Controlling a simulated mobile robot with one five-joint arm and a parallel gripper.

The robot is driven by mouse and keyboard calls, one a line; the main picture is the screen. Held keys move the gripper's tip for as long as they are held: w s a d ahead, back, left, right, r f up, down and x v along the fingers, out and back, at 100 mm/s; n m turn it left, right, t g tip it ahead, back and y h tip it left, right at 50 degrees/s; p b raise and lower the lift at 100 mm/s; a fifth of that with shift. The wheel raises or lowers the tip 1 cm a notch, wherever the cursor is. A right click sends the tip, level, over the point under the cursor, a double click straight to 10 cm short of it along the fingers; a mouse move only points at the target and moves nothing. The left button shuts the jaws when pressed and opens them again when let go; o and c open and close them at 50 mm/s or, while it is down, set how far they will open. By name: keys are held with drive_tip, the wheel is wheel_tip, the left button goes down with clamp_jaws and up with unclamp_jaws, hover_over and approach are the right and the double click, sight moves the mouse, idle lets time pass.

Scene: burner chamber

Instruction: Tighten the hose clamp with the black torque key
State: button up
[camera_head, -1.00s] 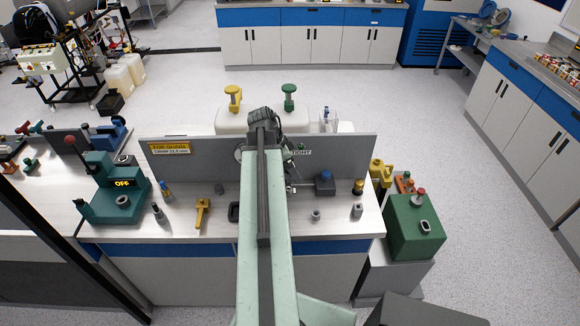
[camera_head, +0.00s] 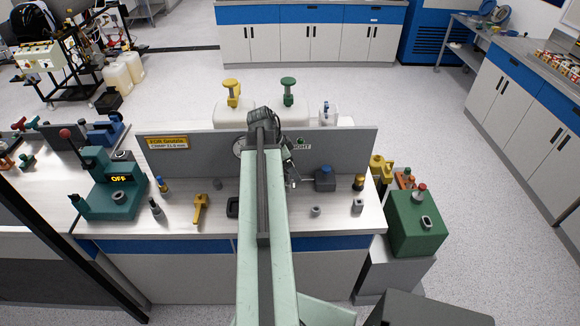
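My arm reaches away from the camera to the upright grey panel (camera_head: 345,150) on the bench. My gripper (camera_head: 291,178) is partly hidden behind the arm, low in front of the panel, and too small to show whether it is open or holds anything. I cannot clearly make out the black torque key or the hose clamp. A pale round part (camera_head: 239,147) on the panel is mostly covered by the arm. A green lamp (camera_head: 300,140) sits by a partly hidden label ending in "IGHT". A black, frame-like item (camera_head: 232,207) lies beside the arm, partly covered.
A yellow key-shaped tool (camera_head: 201,208) lies on the bench at left. A green press marked OFF (camera_head: 113,195) stands further left. A dark block with a blue top (camera_head: 325,179) and small fittings (camera_head: 358,205) stand right of my gripper. A green box (camera_head: 416,222) stands beyond the bench's right end.

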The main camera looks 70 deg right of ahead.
drive_tip(key=shift+f, duration=0.2)
drive_tip(key=shift+f+b, duration=0.9)
drive_tip(key=shift+b, duration=0.2)
drive_tip(key=shift+d+m, duration=0.1)
drive_tip(key=shift+m, duration=0.8)
drive_tip(key=shift+a+m+y, duration=0.2)
drive_tip(key=shift+m+y, duration=0.1)
drive_tip(key=shift+d+m+g+y, duration=0.1)
drive_tip(key=shift+m+g+y, duration=0.25)
drive_tip(key=shift+m, duration=0.45)
drive_tip(key=shift+s+m, duration=0.1)
drive_tip(key=shift+m, duration=0.4)
